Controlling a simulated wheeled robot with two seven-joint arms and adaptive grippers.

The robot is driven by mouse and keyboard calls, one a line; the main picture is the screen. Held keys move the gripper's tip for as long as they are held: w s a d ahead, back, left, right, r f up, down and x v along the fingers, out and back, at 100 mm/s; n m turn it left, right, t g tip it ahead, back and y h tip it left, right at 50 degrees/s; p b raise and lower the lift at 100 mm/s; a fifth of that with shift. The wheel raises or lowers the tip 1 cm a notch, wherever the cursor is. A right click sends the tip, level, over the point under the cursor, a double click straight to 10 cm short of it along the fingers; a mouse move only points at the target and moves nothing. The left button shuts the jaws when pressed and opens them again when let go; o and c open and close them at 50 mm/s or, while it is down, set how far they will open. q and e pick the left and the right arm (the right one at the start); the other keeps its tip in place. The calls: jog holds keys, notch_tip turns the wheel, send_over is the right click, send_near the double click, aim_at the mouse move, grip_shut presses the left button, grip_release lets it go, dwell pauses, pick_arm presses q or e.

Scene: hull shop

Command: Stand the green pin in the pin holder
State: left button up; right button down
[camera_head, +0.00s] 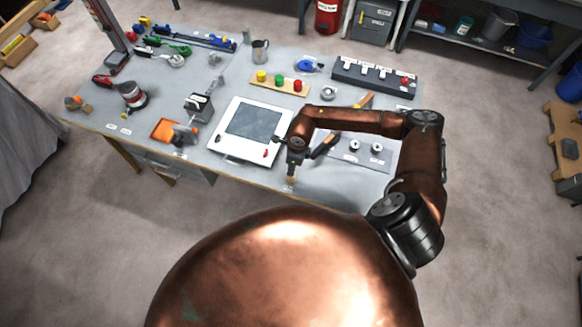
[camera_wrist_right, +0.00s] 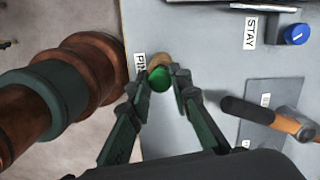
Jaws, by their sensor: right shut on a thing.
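The green pin (camera_wrist_right: 160,78) shows as a round green top between the fingertips of my right gripper (camera_wrist_right: 168,77), which is shut on it. In the wrist view a tan round piece, apparently the pin holder (camera_wrist_right: 159,61), lies right at the pin, beside a label reading "PIN" (camera_wrist_right: 139,66). I cannot tell whether the pin is inside the holder or just above it. In the head view my right gripper (camera_head: 293,168) points down over the bench's front edge, with the tan holder (camera_head: 290,180) under it. The pin is hidden there. My left gripper is not in view.
A white framed panel (camera_head: 222,147) lies left of the gripper. A grey mat (camera_head: 345,158) with a hammer (camera_wrist_right: 265,116) lies to the right. A wooden strip (camera_head: 270,84) with yellow, green and red knobs stands behind. The bench's front edge is close.

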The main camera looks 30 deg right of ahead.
jog(key=shift+f+b, duration=0.85)
jog(key=shift+f, duration=0.1)
dwell(0.4)
dwell(0.3)
jog(key=c, duration=1.7)
grip_release()
jog(key=o, duration=0.4)
jog(key=shift+o, duration=0.2)
jog(key=shift+r+p, duration=2.25)
jog(key=shift+r, duration=1.8)
jog(key=shift+a, duration=0.1)
